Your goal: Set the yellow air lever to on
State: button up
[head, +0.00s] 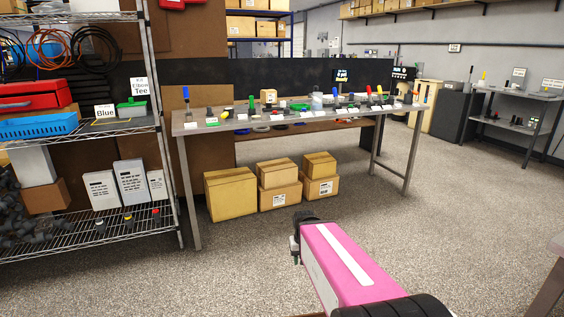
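Several small coloured levers stand in a row on a long grey workbench (290,123) across the room. One with a yellow handle (379,90) stands toward the bench's right end. Another upright yellow handle (484,77) stands on a separate table at the far right. I cannot tell which one is the air lever, and the labels are too small to read. Whether either is on or off is not clear. My gripper (296,256) is at the end of my pink arm, low in the foreground and far from both. Its fingers are too small and turned away to read.
Cardboard boxes (230,193) sit on the floor under the bench. A wire shelf rack (120,131) stands at the left with a red case, blue basket and signs "Blue" and "Tee". A table corner (553,290) shows at lower right. Open carpet lies before the bench.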

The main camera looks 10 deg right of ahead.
aim_at(379, 87)
jog(key=i+l+z, duration=0.25)
jog(key=i+z, duration=0.25)
jog(key=i, duration=0.2)
jog(key=i+z, duration=0.5)
jog(key=i, duration=0.15)
jog(key=i+j+z, duration=0.35)
jog(key=i+z, duration=0.15)
jog(key=i, duration=0.2)
jog(key=i+l+u, duration=0.1)
jog(key=i, duration=0.25)
jog(key=i+l+u, duration=0.1)
jog(key=i, duration=0.25)
jog(key=i+l+u, duration=0.1)
jog(key=i, duration=0.25)
jog(key=l, duration=0.1)
